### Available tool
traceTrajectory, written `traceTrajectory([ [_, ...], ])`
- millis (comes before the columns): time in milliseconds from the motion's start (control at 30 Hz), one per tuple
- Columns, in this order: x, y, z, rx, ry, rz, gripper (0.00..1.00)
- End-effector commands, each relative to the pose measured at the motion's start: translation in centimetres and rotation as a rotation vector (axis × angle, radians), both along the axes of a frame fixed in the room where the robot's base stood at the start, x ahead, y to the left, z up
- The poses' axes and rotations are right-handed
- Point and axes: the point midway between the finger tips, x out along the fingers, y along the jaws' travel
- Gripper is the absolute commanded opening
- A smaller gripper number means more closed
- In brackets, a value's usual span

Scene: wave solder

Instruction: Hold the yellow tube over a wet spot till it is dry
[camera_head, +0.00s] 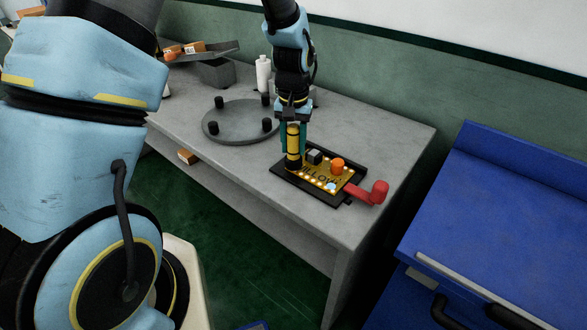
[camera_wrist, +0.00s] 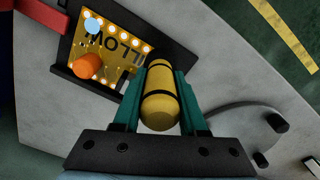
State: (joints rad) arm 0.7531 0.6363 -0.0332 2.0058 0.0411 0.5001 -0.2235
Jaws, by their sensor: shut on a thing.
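My gripper (camera_head: 294,135) is shut on the yellow tube (camera_head: 293,147), which has black bands and stands upright between the teal fingers. The tube also shows in the wrist view (camera_wrist: 160,108). Its lower end is at the left part of the board (camera_head: 320,183); I cannot tell whether it touches. The yellow-orange board lies in a black tray (camera_head: 281,175) and has a row of white dots along its edges. A light blue spot (camera_head: 331,187) lies near the board's front right corner, apart from the tube; it also shows in the wrist view (camera_wrist: 93,25).
An orange part (camera_head: 337,166) and a grey block (camera_head: 314,157) stand on the board. A red handle (camera_head: 373,193) sticks out at the tray's right. A round plate with black pegs (camera_head: 230,121), a white bottle (camera_head: 263,74) and a grey bin (camera_head: 215,72) are on the grey table (camera_head: 385,140).

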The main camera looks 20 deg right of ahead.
Motion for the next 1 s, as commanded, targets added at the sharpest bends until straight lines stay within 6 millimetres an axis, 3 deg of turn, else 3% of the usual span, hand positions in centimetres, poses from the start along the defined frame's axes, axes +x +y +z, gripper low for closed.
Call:
traceTrajectory([
  [433, 0.0, 0.0, 0.5, 0.000, 0.000, 0.000, 0.00],
  [1000, 0.0, 0.0, 4.8, -0.001, -0.001, 0.000, 0.00],
])
